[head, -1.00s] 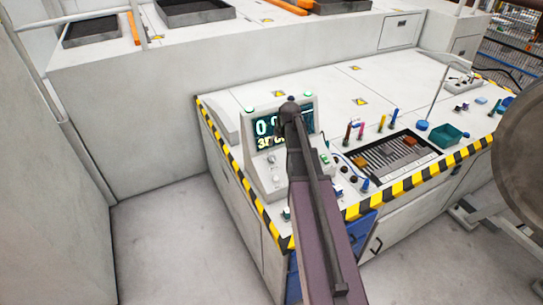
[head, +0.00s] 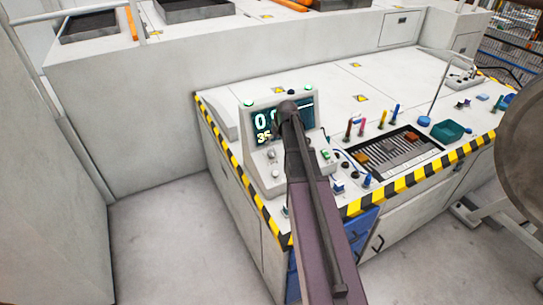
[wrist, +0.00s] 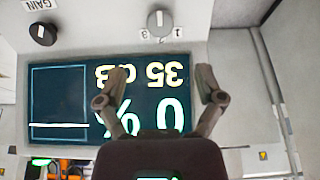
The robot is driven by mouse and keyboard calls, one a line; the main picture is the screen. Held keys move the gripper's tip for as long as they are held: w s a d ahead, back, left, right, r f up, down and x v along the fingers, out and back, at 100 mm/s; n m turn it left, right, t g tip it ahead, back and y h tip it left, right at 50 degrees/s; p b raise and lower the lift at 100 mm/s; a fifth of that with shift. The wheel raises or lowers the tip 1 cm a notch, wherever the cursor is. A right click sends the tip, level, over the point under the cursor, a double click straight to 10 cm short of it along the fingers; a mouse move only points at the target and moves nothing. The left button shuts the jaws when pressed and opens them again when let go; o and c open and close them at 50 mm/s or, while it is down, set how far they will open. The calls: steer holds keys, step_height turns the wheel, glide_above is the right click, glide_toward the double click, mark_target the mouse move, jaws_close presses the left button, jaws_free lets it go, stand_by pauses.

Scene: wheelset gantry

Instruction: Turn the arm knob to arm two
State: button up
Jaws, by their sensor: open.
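The grey knob (wrist: 160,22) with a white pointer is at the top of the wrist view, with printed marks 1 and 3 beside it. The panel appears upside down there, and the pointer's exact mark is hard to read. My gripper (wrist: 160,75) is open and empty, with its two fingers in front of the lit screen (wrist: 65,95) and apart from the knob in the picture. In the head view my arm covers part of the console (head: 250,140) and hides most of my gripper.
A black knob (wrist: 43,33) labelled GAIN sits to the left of the grey knob in the wrist view. A yellow-black striped edge (head: 400,184) borders the bench.

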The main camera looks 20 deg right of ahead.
mark_target(272, 152)
steer(key=shift+b+x, duration=4.25)
steer(key=shift+x, duration=0.7)
steer(key=c, duration=1.1)
